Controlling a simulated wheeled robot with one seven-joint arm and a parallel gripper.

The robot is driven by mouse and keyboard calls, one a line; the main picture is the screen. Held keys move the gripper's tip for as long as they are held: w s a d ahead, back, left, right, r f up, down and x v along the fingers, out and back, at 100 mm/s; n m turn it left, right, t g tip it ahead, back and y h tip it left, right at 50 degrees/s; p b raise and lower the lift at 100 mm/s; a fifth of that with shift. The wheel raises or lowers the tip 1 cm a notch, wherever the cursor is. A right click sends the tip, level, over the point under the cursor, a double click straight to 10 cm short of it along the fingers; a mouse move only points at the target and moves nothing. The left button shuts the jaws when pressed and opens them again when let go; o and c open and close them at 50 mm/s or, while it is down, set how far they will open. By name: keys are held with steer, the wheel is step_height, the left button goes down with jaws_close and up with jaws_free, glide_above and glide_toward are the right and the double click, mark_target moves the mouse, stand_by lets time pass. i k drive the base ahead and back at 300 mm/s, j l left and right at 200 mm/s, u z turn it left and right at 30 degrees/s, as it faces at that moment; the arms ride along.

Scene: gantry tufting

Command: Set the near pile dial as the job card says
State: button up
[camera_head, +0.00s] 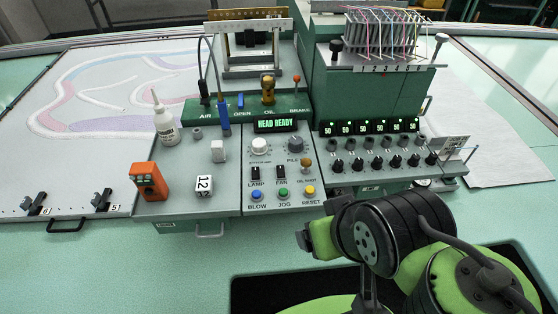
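A black knob labelled PILE (294,145) stands on the grey control panel (250,190), right of a white knob (259,146) whose label looks like a stitch setting. A row of small dark dials (373,163) runs below green displays, several reading 50. Which of these is the near pile dial I cannot tell for sure. A small printed card (453,146) stands at the right end of that row; its text is too small to read. My arm fills the lower right, in front of the panel. My gripper's fingers cannot be made out, and I see nothing held.
A lit HEAD READY display (277,125) and coloured buttons (284,194) share the panel. Yarn-fed machinery (376,80) rises behind the dials.

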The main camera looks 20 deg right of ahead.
mark_target(295, 145)
steer(key=k+l+z, duration=0.1)
steer(key=z, duration=0.35)
steer(key=k+l+z, duration=0.15)
steer(key=z, duration=0.3)
steer(key=k+l+z, duration=0.1)
steer(key=z, duration=0.35)
